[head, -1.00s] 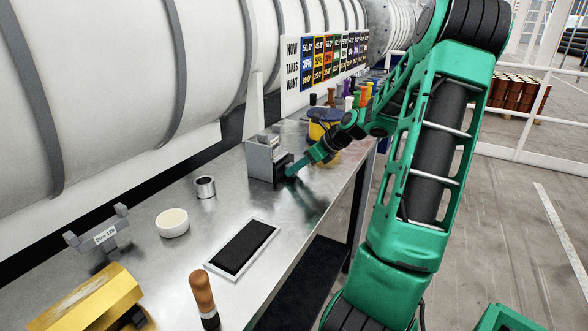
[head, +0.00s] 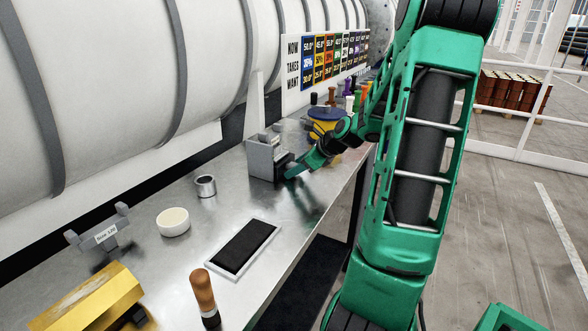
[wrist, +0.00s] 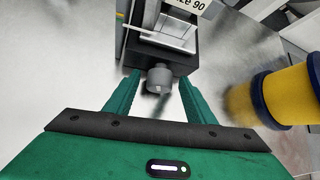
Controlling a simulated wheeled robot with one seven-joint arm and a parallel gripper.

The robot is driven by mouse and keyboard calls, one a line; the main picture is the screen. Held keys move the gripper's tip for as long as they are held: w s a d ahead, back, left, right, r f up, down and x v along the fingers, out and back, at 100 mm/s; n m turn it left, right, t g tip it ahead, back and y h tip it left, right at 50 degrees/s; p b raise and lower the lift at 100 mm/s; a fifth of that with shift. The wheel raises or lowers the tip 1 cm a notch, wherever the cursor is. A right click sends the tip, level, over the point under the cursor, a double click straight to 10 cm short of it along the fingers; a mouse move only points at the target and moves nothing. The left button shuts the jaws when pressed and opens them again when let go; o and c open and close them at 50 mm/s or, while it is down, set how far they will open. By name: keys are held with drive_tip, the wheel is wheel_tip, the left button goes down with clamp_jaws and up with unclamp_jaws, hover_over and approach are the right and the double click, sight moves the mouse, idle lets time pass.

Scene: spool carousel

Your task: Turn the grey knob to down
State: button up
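The grey knob (wrist: 159,79) is a short round cylinder on the dark front of a small grey box in the wrist view. The box (head: 259,155) stands on the metal bench in the head view, where the knob is hidden. A label ending in "90" shows at the top of the wrist view. My gripper (wrist: 157,88) is open, with one green finger on each side of the knob and visible gaps between. In the head view my gripper (head: 291,173) is at the front of the box. Which way the knob is set cannot be told.
A yellow spool with dark blue rims (wrist: 288,95) lies right of my gripper. Along the bench (head: 150,200) are a metal cup (head: 205,186), a white bowl (head: 173,222), a black tray (head: 243,248) and a brown-handled tool (head: 203,291). A number board (head: 335,62) stands behind.

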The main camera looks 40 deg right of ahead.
drive_tip(key=v, duration=1)
drive_tip(key=shift+s+r, duration=0.2)
drive_tip(key=shift+r, duration=0.05)
